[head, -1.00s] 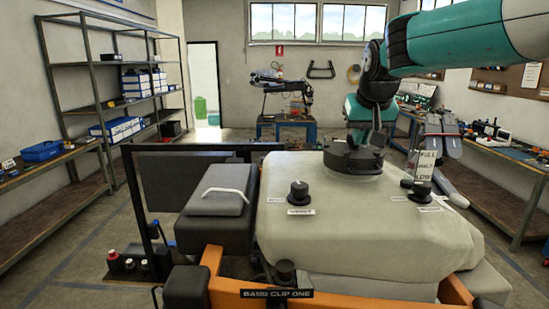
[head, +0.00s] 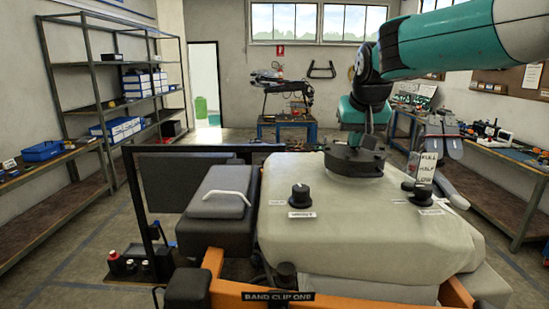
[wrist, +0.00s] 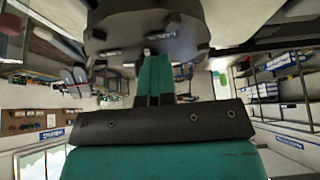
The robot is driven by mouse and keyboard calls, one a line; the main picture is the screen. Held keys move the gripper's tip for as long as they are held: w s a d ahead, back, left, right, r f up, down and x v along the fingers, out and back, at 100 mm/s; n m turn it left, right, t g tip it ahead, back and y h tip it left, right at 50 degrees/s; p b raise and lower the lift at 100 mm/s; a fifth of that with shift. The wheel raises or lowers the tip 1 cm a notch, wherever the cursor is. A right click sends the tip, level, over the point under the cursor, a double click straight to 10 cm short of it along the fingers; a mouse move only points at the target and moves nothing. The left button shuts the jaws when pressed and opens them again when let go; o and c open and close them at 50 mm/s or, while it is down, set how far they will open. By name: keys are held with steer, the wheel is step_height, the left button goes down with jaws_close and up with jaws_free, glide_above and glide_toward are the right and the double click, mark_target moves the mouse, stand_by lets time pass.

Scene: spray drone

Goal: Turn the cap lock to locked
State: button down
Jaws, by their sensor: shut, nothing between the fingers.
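The large round black cap (head: 355,160) sits on top of the pale drone tank (head: 370,220). In the wrist view the cap (wrist: 145,28) fills the top middle, its scalloped rim and small pale labels showing. I cannot read the lock position. My gripper (wrist: 150,56) is shut and empty, with its tips close to the cap's rim; I cannot tell whether they touch it. In the head view my arm's end is at the far side of the cap, and the fingertips are hidden or too small to make out.
Two black knobs stand on the tank, one at left (head: 300,195) and one at right (head: 423,195). A FULL/HALF/LOW sign (head: 427,167) stands by the right knob. A grey box with a pale handle (head: 222,195) is left of the tank. An orange frame bar (head: 345,299) runs in front.

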steer(key=shift+s+f, duration=0.2)
steer(key=shift+f, duration=0.1)
steer(key=shift+r, duration=0.15)
step_height(320, 180, up, 6)
steer(key=p, duration=0.1)
steer(key=shift+r, duration=0.1)
steer(key=d+n+y, duration=0.1)
steer(key=n, duration=0.1)
steer(key=w+d+n+y, duration=0.1)
steer(key=d+n, duration=0.2)
steer(key=n, duration=0.1)
steer(key=shift+w+d+f+g+y, duration=0.15)
steer(key=shift+d+f+g+y, duration=0.15)
steer(key=shift+d+g+y, duration=0.1)
step_height(320, 180, down, 6)
steer(key=b, duration=0.5)
steer(key=shift+r, duration=0.25)
